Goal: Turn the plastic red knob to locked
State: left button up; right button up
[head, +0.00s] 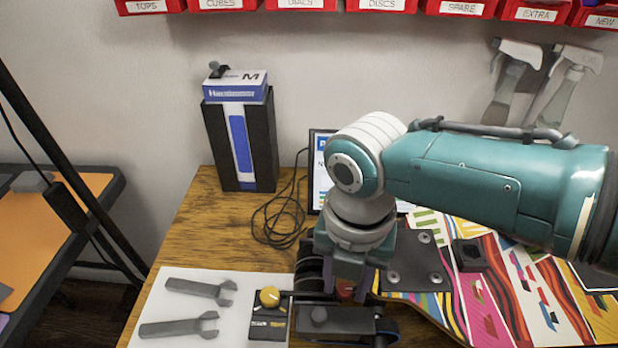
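The red knob (345,291) shows only in part, low in the middle of the head view, among dark parts at the near end of the skateboard deck. My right gripper (348,288) points down right over it, its arm coming in from the right. Its two dark fingers stand apart, one on each side of the knob as seen here. I see no clear contact between fingers and knob. The gripper hides much of the knob and what it sits on, so its setting cannot be read. My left gripper is not in view.
A yellow knob on a black box (268,318) and two grey wrenches (200,290) lie on a white sheet to the left. The patterned deck (480,300) lies to the right. A black and blue box (240,140), cables (280,215) and spray bottles (555,90) are behind.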

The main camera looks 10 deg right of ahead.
grip_shut()
jog(key=shift+m, duration=0.3)
dwell(0.4)
jog(key=m, duration=0.3)
jog(key=shift+p, duration=0.3)
jog(key=m, duration=0.6)
jog(key=shift+p, duration=0.35)
jog(key=m, duration=0.4)
jog(key=shift+a, duration=0.1)
jog(key=shift+m+p, duration=0.45)
jog(key=shift+m, duration=1.65)
